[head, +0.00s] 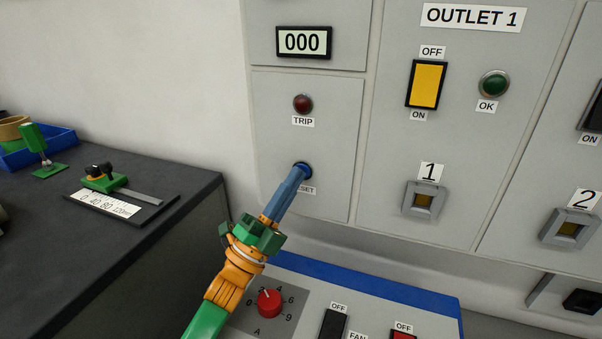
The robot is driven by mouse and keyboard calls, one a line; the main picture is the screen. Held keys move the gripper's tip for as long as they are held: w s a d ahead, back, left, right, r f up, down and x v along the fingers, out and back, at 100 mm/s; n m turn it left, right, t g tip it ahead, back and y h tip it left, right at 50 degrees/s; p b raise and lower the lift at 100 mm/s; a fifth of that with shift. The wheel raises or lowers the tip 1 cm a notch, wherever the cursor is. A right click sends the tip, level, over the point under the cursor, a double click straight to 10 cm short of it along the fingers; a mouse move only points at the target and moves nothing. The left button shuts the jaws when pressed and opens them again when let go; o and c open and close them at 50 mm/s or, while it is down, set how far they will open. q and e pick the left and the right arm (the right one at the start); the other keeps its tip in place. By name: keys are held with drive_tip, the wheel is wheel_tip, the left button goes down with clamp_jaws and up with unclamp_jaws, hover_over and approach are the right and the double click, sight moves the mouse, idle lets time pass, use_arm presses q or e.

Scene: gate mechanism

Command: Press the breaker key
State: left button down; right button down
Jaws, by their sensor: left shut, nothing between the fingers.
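A round blue button (306,167) sits on the grey panel below the red TRIP lamp (303,103). A label beneath it, partly hidden by my fingers, shows the letters "SET" (308,190). My left gripper (297,175) is shut and empty, and its fingertips are at the blue button, covering much of it. I cannot tell whether they touch it or how far it is pushed in. No label in view reads "breaker". My right gripper is not in view.
A yellow rocker switch (426,84) marked OFF and ON and a green OK lamp (494,84) are to the right. Below is a console with a red knob (270,303). A dark bench (150,245) stands at left.

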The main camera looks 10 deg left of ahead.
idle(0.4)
use_arm(q)
drive_tip(key=shift+s+a+p, duration=0.15)
drive_tip(key=shift+s+p, duration=0.3)
drive_tip(key=shift+s, duration=0.3)
drive_tip(key=s+p, duration=0.1)
drive_tip(key=s, duration=0.1)
drive_tip(key=s+a+p, duration=0.1)
drive_tip(key=s, duration=0.2)
idle(0.5)
